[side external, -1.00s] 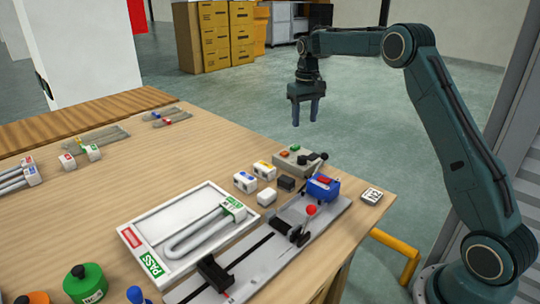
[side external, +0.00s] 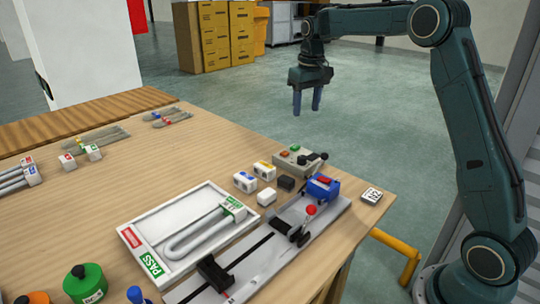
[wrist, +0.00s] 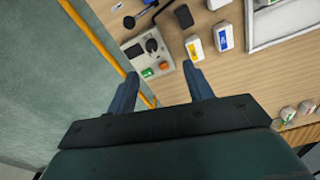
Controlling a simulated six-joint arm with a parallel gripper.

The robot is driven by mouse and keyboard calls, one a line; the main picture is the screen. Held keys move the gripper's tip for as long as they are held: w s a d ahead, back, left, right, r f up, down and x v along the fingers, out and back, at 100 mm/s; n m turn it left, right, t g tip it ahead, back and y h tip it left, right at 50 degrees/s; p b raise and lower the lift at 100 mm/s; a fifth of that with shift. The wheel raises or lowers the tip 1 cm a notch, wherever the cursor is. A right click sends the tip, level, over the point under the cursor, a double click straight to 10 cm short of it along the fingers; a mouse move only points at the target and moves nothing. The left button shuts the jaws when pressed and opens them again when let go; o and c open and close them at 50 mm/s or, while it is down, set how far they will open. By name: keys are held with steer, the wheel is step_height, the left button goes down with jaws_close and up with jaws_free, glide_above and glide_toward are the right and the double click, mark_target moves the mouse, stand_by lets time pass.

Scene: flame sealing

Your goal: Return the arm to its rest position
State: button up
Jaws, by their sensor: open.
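My gripper (side external: 308,112) hangs above the floor just beyond the table's far right edge in the side external view, fingers pointing down. Its two fingers are apart with nothing between them. In the wrist view the gripper (wrist: 160,88) also shows open and empty, with the control box (wrist: 147,54) and table edge below it. My arm is raised, clear of the table and everything on it.
The wooden table (side external: 150,175) holds a white PASS tray (side external: 130,237) with a bent tube, a grey rail fixture (side external: 262,262) with a blue block (side external: 322,187), several small labelled blocks and green and orange bottles. The floor under my gripper is clear.

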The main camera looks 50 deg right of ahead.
steer(key=s+a+r+t, duration=0.1)
steer(key=s+a+r, duration=0.2)
steer(key=s+a, duration=0.15)
steer(key=s+a+r+n+t, duration=0.1)
steer(key=s+a+r, duration=0.15)
steer(key=s, duration=0.35)
steer(key=s+a+r, duration=0.3)
steer(key=s+a, duration=0.1)
steer(key=s, duration=0.1)
steer(key=s+a+f+t, duration=0.1)
steer(key=s+a+f, duration=0.1)
steer(key=s, duration=0.6)
steer(key=s+a+f+n+t, duration=0.1)
steer(key=s+a+f, duration=0.2)
steer(key=s, duration=0.6)
steer(key=shift+s+f+n+t, duration=0.2)
steer(key=shift+f+n+t, duration=0.15)
steer(key=shift+f, duration=0.2)
